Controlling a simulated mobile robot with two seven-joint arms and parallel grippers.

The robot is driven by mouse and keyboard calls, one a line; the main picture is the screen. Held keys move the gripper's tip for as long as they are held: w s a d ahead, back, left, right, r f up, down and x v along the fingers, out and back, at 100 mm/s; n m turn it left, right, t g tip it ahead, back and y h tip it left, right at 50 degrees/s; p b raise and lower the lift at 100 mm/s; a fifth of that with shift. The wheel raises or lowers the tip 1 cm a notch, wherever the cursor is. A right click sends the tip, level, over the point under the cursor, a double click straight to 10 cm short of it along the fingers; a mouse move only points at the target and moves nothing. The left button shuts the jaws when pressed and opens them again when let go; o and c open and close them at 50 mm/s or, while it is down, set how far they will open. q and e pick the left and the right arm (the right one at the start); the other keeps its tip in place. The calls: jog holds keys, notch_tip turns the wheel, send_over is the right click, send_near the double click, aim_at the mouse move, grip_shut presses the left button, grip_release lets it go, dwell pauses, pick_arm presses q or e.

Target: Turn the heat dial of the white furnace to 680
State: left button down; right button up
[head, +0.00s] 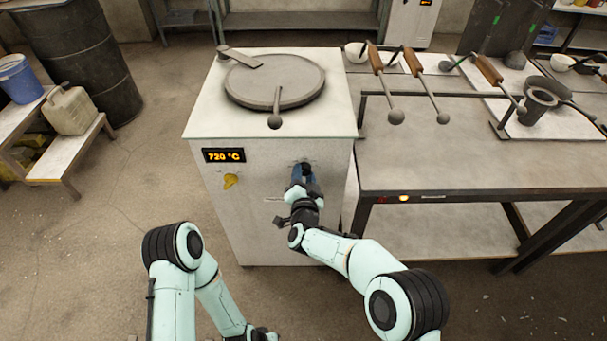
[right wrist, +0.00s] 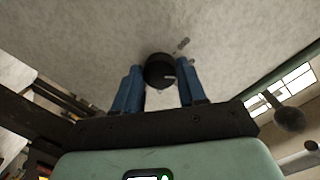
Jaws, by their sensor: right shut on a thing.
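The white furnace (head: 270,225) stands in the middle of the head view with a round lid on top. Its display (head: 223,155) reads 720 °C. My right gripper (head: 304,174) is at the upper right of the furnace's front face. In the right wrist view, its blue fingers sit on both sides of the black round heat dial (right wrist: 158,70), shut on it. A small light mark shows on the dial's face. In the head view the gripper mostly hides the dial. The left arm shows at the bottom left of the head view, but its fingertips cannot be made out.
A metal table (head: 480,165) with several wooden-handled ladles adjoins the furnace on the right. The lid's handle (head: 275,119) overhangs the top near the front. A black barrel (head: 85,60) and a low bench stand left; the floor between is clear.

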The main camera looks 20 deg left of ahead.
pick_arm(q)
jog(key=shift+s+d+r, duration=0.2)
jog(key=shift+s+r, duration=0.1)
jog(key=shift+s, duration=0.1)
pick_arm(e)
jog(key=shift+n, duration=0.6)
jog(key=o, duration=1.1)
jog(key=shift+c, duration=0.2)
pick_arm(q)
jog(key=shift+s+d+r+g+h+p, duration=0.15)
jog(key=shift+s+d+r+g+p, duration=0.1)
jog(key=shift+s+r+p, duration=0.2)
jog(key=shift+s+d+r+g+h+p, duration=0.2)
jog(key=shift+s+r+p, duration=0.15)
jog(key=shift+s, duration=0.15)
pick_arm(e)
jog(key=v, duration=1.3)
jog(key=shift+s, duration=0.3)
